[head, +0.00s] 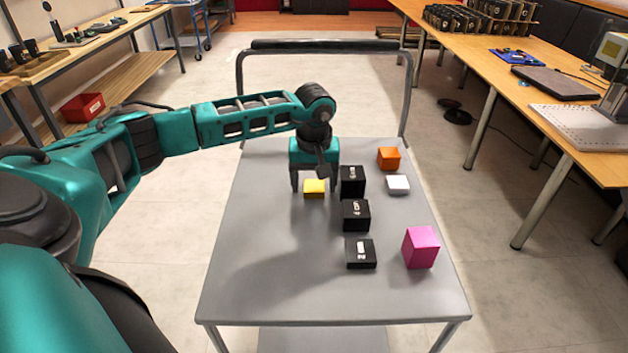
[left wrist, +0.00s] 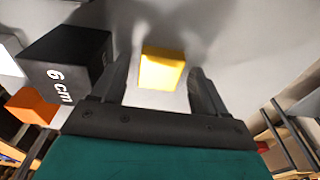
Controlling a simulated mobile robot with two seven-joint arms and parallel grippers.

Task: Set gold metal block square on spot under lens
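The gold metal block (head: 314,188) is a small yellow block on the grey cart top. My left gripper (head: 314,184) points down over it, with its fingers on either side. In the left wrist view the block (left wrist: 162,69) lies between the two spread fingers of the left gripper (left wrist: 162,80), with a gap on each side. The left gripper is open and holds nothing. The laser marker (head: 590,125), with a perforated light plate, stands partly in view on the right bench. The lens and the spot under it cannot be made out. My right gripper is not in view.
Black blocks stand close right of the gripper, the nearest marked 6 cm (left wrist: 68,68). An orange block (head: 388,158), a white block (head: 397,185) and a magenta block (head: 421,247) lie farther right on the cart (head: 255,255). The cart's left front is clear.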

